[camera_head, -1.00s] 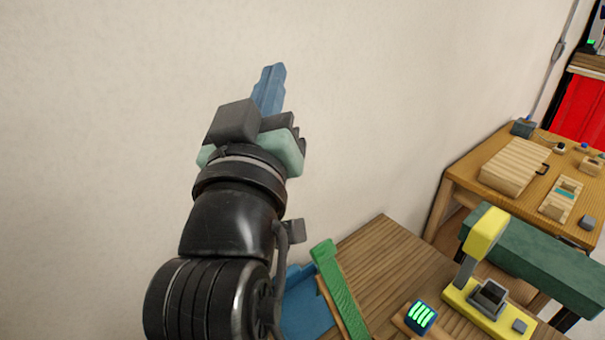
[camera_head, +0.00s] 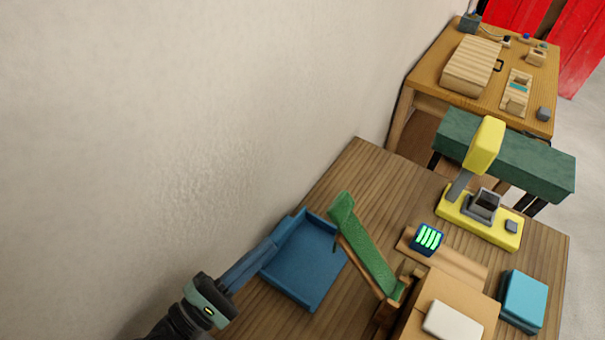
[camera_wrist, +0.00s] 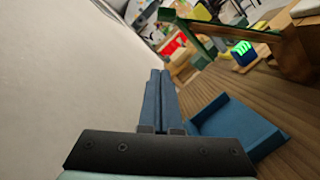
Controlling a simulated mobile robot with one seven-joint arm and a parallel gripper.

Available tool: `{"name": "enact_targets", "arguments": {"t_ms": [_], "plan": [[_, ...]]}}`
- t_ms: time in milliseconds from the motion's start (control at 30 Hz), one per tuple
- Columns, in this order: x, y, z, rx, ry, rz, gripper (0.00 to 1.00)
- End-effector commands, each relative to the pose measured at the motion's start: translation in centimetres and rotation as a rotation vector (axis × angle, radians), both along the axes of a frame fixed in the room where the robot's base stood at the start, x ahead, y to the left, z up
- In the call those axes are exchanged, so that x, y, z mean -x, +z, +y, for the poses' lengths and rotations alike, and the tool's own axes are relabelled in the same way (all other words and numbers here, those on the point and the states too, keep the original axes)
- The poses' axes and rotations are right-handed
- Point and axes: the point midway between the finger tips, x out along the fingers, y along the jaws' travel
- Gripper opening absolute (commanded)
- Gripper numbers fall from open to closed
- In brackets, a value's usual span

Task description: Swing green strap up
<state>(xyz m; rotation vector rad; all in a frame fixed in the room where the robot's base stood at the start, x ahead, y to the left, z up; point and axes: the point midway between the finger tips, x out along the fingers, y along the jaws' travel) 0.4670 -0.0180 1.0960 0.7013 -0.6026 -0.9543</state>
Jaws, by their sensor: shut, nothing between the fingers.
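The green strap (camera_head: 366,246) is a long flat strip on a wooden support on the near table. In the head view it slants from an upper left end to a lower right end beside a cardboard-coloured box. It also shows in the wrist view (camera_wrist: 222,29), crossing the top right. My gripper (camera_head: 268,247) has long blue fingers, shut and empty. In the head view its tips overlap the left edge of the blue tray, left of the strap and apart from it. In the wrist view the fingers (camera_wrist: 158,98) point ahead, side by side.
The blue tray (camera_head: 302,268) lies left of the strap. A lit dark-blue block (camera_head: 427,239), a yellow stand (camera_head: 485,221), a tan box (camera_head: 470,300) and a teal block (camera_head: 523,300) lie to its right. A wall (camera_head: 180,130) runs along the left. Bare table (camera_head: 375,185) lies beyond the strap.

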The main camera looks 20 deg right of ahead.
Motion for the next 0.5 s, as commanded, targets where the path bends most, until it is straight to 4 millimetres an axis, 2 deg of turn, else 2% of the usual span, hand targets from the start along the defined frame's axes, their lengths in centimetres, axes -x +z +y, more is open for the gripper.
{"name": "enact_targets", "arguments": {"t_ms": [133, 233, 500], "plan": [[-0.2, 0.2, -0.5, 0.004, -0.002, 0.001, 0.0], [-0.7, 0.5, -1.6, 0.003, -0.003, 0.0, 0.0], [-3.2, 1.5, -6.6, 0.0, -0.006, 0.001, 0.0]]}}
